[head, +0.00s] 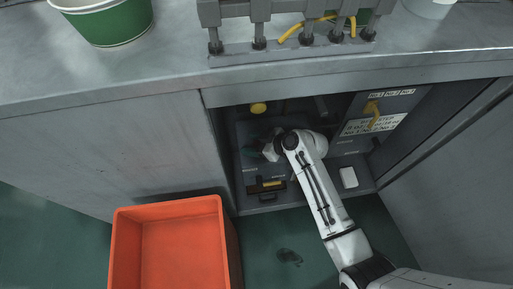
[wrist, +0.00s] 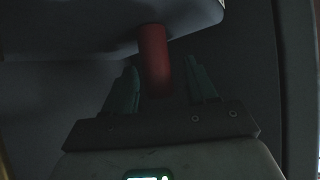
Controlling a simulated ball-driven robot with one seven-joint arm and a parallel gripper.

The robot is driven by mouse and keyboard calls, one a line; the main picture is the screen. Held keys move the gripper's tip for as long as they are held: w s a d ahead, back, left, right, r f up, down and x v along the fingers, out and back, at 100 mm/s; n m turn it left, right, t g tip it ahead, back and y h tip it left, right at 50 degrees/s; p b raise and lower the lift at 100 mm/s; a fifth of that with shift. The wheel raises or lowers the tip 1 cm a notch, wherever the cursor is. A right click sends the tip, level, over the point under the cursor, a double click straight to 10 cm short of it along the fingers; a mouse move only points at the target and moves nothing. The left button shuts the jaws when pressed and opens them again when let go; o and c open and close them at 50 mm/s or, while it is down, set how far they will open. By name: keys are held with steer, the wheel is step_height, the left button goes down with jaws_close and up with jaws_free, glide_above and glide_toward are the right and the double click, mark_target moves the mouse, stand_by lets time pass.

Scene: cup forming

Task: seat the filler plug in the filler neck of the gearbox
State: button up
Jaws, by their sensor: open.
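My gripper (head: 268,150) is inside the open cabinet under the bench, seen partly behind my arm in the head view. In the wrist view its two teal fingers (wrist: 160,76) stand apart, one on each side of a red cylinder (wrist: 154,58). A gap shows between the cylinder and each finger. The cylinder's upper end meets the underside of a grey body (wrist: 90,25). I cannot tell whether the red cylinder is the filler plug or part of something else. A yellow round cap (head: 258,108) shows at the cabinet's back. The filler neck cannot be made out.
A black and yellow item (head: 266,186) and a white block (head: 348,177) are low in the cabinet. A yellow handle (head: 372,112) is on the labelled panel at right. An orange crate (head: 122,250) stands at front left. A dark patch (head: 290,257) marks the floor.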

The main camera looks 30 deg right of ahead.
steer(key=shift+w+a, duration=0.1)
steer(key=shift+w, duration=0.05)
steer(key=c, duration=1)
jaws_close()
steer(key=shift+r, duration=0.1)
